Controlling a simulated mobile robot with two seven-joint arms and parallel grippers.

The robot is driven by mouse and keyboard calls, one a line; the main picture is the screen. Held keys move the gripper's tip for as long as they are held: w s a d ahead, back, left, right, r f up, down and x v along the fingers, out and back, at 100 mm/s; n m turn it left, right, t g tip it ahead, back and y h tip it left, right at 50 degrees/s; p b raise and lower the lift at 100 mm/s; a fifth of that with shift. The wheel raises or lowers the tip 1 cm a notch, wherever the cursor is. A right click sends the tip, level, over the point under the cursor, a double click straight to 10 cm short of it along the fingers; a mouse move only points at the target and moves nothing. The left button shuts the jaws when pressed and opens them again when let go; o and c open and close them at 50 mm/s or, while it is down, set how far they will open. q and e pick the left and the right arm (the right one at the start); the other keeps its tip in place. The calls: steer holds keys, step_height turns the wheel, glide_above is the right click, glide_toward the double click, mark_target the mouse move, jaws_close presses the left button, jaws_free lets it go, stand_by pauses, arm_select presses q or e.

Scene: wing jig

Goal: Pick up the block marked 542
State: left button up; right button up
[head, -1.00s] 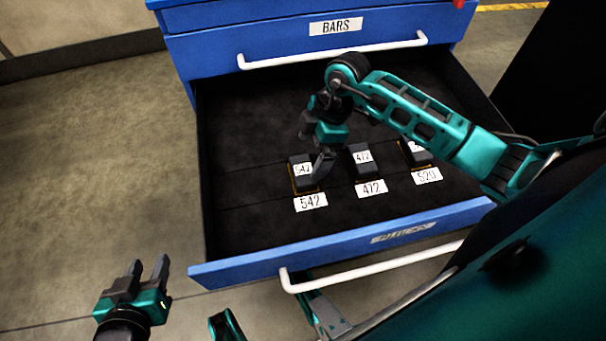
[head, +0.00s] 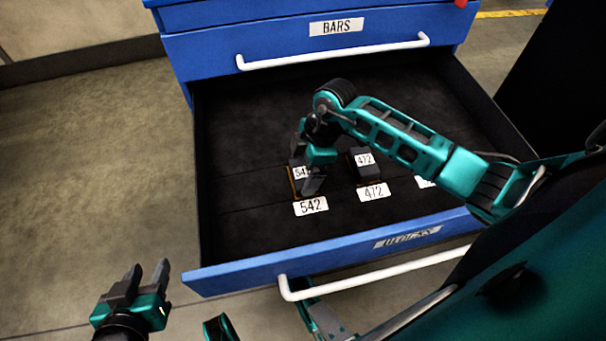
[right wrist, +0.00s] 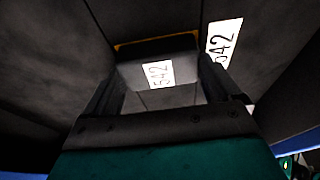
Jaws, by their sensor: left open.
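The block marked 542 (head: 297,174) is dark, with a white label on top. It sits in its yellow-edged place in the open drawer, behind the floor label 542 (head: 311,206). My right gripper (head: 309,184) is low over this block and hides part of it. In the right wrist view the block (right wrist: 160,48) lies between the two fingers, which look spread on either side; contact is not clear. My left gripper (head: 148,272) is open and empty, outside the drawer at the lower left.
The block marked 472 (head: 364,166) stands just right of the 542 block. My right arm hides the place further right. The drawer's blue front (head: 340,258) with its white handle is at the near side, and the BARS drawer (head: 290,48) is behind. The drawer's left part is clear.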

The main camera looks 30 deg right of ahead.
steer(key=c, duration=0.7)
steer(key=shift+c, duration=0.6)
steer(key=shift+r, duration=0.15)
